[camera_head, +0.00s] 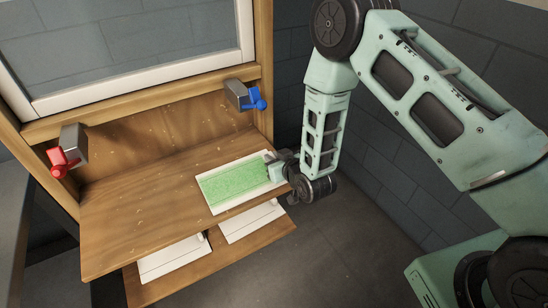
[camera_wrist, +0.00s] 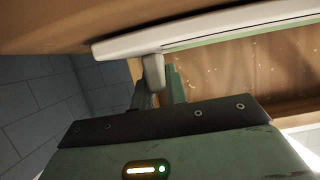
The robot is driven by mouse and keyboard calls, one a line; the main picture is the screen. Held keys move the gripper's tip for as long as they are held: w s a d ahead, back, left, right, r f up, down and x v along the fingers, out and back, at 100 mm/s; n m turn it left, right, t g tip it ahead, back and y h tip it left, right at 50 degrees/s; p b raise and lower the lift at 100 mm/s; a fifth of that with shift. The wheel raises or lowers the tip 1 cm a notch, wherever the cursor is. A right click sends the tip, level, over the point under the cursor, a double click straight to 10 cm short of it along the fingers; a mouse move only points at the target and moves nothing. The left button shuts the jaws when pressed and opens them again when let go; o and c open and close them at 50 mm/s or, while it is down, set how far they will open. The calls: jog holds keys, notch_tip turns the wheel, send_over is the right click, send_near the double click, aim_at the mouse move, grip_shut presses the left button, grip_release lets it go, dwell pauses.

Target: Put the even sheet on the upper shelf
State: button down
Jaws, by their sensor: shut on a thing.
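The sheet (camera_head: 235,183) is a flat white tray with an even green surface, over the right part of the wooden upper shelf (camera_head: 125,220). My gripper (camera_head: 280,165) is at its right end. In the wrist view, my gripper (camera_wrist: 161,82) is shut on a small tab below the white rim of the sheet (camera_wrist: 210,32). The sheet looks roughly level with the shelf. I cannot tell whether its underside touches the shelf board.
A lower shelf (camera_head: 220,262) below carries two white trays (camera_head: 172,260) (camera_head: 252,222), partly hidden by the upper board. A red-handled fitting (camera_head: 64,162) and a blue-handled one (camera_head: 252,98) sit on the frame. The upper shelf's left part is clear. A brick wall stands right.

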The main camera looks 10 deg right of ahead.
jog(key=shift+f, duration=0.15)
jog(key=c, duration=1.4)
grip_release()
